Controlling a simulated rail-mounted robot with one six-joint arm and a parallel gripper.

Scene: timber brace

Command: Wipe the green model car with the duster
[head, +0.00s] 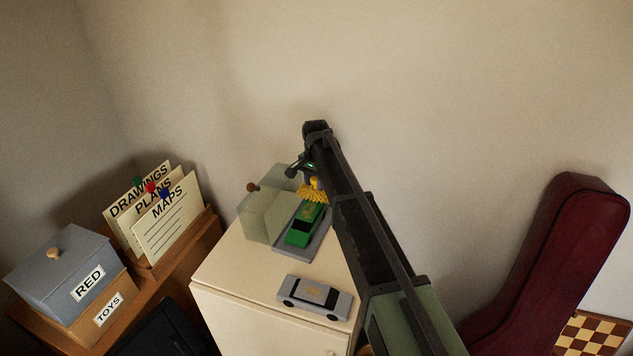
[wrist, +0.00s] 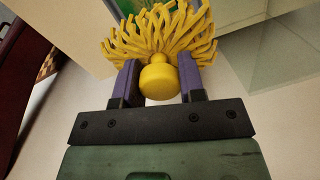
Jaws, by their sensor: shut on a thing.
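The green model car (head: 305,224) sits on a grey base (head: 290,250) on top of the cream cabinet in the head view. A brownish patch shows on its roof. My gripper (wrist: 160,82) is shut on the yellow duster's knob-like handle (wrist: 159,80) in the wrist view. The duster's strands (wrist: 165,30) spread out beyond the purple fingers. In the head view the duster (head: 313,191) is at the car's far end, over or against it; I cannot tell if it touches. My arm hides part of the gripper there.
A see-through cover (head: 262,215) with a brown knob stands just left of the green car. A silver model car (head: 315,297) is nearer on the cabinet (head: 235,277). Labelled cards (head: 165,220) and a grey-lidded box (head: 62,270) are at left, a dark red instrument case (head: 555,260) at right.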

